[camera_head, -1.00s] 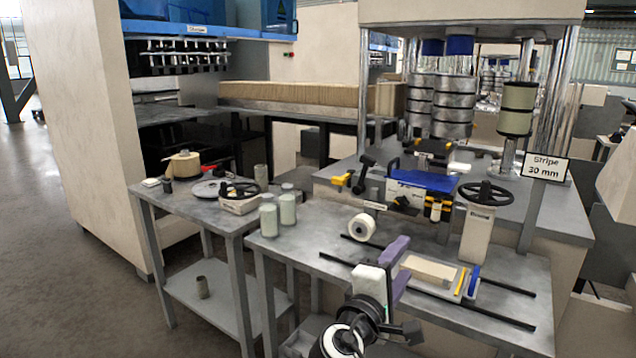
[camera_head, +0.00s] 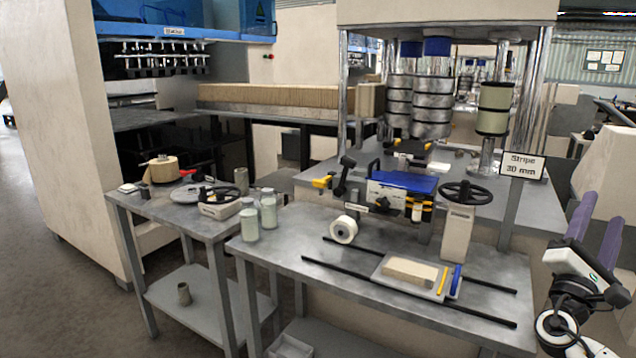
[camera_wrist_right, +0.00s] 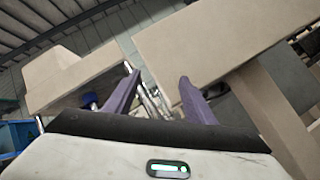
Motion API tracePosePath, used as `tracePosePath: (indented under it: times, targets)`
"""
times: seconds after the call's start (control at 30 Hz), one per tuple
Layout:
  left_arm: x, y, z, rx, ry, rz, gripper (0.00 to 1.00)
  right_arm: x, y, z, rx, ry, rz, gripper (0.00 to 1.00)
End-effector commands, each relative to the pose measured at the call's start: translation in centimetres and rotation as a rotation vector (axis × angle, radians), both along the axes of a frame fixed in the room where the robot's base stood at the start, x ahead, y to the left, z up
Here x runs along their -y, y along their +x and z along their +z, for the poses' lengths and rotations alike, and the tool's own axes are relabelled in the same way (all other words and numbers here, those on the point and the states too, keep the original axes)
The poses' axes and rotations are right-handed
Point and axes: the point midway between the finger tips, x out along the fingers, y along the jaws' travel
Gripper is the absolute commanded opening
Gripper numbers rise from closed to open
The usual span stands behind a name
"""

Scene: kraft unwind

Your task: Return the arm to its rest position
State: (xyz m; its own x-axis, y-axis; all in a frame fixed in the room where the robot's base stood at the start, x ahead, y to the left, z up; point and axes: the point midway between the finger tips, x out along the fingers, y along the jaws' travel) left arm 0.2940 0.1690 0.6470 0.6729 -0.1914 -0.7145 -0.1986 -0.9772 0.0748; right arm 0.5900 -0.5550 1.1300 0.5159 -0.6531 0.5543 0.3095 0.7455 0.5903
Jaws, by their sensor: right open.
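My right gripper (camera_head: 598,235) is at the right edge of the head view, to the right of the front table. Its two purple fingers point up and stand apart with nothing between them. In the right wrist view my right gripper (camera_wrist_right: 158,95) also shows open and empty, with beige machine housing and the roof beyond it. My right arm rises from the lower right corner of the head view. My left gripper does not show in either view.
The front table (camera_head: 290,255) bears a white tape roll (camera_head: 344,229), black rails, a tray (camera_head: 391,280) with a beige block, and a handwheel (camera_head: 466,193). A sign reading "Stripe 30 mm" (camera_head: 522,165) stands near the right arm. A side table (camera_head: 150,215) is at left.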

Motion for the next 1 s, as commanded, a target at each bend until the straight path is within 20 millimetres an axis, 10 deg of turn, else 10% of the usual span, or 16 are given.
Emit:
tracePosePath:
  times: [0.17,0.57,0.8,1.0]
  targets:
    - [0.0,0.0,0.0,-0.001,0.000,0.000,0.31,4.8,-2.7,4.8,0.000,-0.143,-0.080,0.50]
    - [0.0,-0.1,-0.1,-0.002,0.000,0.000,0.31,2.9,-2.4,-15.5,-0.267,0.362,0.220,0.50]
    - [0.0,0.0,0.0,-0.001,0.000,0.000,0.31,-2.3,-8.5,-31.4,-0.432,0.886,0.384,0.50]
    - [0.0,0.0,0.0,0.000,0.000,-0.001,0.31,-8.3,-16.2,-40.3,-0.487,1.342,0.433,0.50]
